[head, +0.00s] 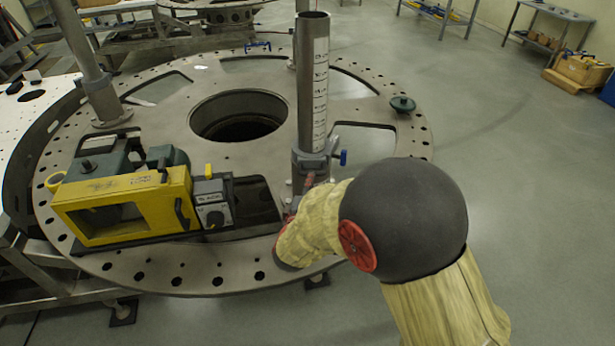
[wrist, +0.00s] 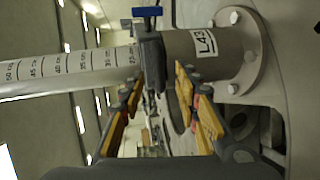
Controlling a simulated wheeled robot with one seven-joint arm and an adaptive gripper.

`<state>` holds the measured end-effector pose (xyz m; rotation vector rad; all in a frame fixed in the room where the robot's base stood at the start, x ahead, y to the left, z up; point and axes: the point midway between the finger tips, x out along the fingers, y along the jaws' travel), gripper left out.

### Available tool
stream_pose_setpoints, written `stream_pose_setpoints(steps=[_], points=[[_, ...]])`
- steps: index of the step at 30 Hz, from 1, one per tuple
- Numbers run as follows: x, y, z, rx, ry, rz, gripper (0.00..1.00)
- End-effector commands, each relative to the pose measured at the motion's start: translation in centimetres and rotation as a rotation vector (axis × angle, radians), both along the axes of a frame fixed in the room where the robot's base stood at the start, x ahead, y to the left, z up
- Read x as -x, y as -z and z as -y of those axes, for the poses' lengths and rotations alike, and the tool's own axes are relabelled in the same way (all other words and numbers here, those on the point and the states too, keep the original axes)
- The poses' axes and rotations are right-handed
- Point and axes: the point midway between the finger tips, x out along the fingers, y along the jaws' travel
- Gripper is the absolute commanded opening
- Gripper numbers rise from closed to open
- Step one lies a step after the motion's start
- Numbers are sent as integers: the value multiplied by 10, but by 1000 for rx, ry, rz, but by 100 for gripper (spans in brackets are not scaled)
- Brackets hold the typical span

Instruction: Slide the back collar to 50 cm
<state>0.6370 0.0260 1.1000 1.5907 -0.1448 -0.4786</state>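A grey collar (head: 309,163) with a blue handle (head: 343,157) sits low on an upright grey post (head: 308,95) with a white scale strip. In the wrist view the post lies sideways, and the collar (wrist: 152,58) is just below the 25 mark; marks up to 50 show farther left. The post's flanged base carries an L43 label (wrist: 203,42). My gripper (wrist: 160,88) is open, its orange-padded fingers on either side of the collar's level; contact cannot be told. In the head view my gripper (head: 298,200) is beside the post's foot, partly hidden by my arm.
The post stands on a round turret plate (head: 225,268) with a large central hole. A yellow machine (head: 130,207) and a grey control box (head: 212,202) sit left of it. Another post (head: 85,60) stands at left. A dark green knob (head: 402,104) lies right.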

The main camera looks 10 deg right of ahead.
Motion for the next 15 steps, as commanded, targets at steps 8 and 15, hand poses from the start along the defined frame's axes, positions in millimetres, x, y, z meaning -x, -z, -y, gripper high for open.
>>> stream_pose_setpoints(steps=[8, 15], points=[[-18, 5, 8, 47, -10, -17, 32], [-51, 12, 21, 46, -11, -15, 32]])
